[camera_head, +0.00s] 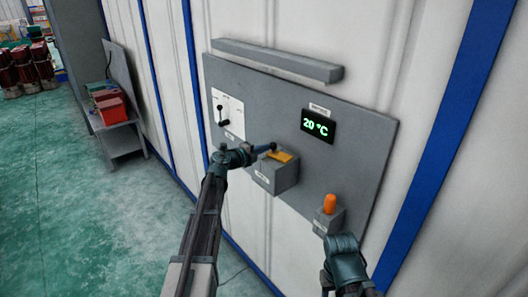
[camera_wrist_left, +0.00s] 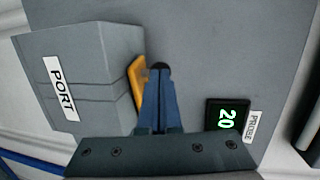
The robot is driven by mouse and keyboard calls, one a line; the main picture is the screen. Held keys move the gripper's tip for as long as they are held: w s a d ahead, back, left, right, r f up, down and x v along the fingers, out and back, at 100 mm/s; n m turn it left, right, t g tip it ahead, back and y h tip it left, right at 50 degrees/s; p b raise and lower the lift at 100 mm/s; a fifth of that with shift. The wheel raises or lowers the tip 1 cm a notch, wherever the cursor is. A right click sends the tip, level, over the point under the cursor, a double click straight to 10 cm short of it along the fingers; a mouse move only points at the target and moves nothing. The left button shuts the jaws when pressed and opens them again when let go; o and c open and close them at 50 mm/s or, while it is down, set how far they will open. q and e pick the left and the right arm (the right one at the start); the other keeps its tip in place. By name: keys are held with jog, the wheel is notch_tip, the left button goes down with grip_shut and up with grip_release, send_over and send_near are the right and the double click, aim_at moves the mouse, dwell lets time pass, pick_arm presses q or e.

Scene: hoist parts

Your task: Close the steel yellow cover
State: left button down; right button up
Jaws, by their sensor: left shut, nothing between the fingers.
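The yellow cover (camera_head: 284,157) is a small flat piece at the top of a grey box on the wall panel. In the left wrist view the cover (camera_wrist_left: 136,80) shows as a narrow slab along the edge of the grey box (camera_wrist_left: 85,75) marked PORT. It looks slightly tilted; I cannot tell whether it is fully down. My left gripper (camera_head: 271,148) is shut and empty, its fingertips just above and beside the cover. In the left wrist view the fingers (camera_wrist_left: 160,70) are close to the cover; contact is unclear. My right arm is at the lower right, its fingers not discernible.
The grey panel (camera_head: 250,90) also carries a white switch plate (camera_head: 228,113), a green-lit display (camera_head: 318,126) reading 20 °C, and an orange plug (camera_head: 329,203) on a small grey holder. A grey bar (camera_head: 278,61) juts out above. A bench with red bins (camera_head: 110,108) stands left.

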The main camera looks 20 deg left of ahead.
pick_arm(q)
jog(key=shift+w, duration=1)
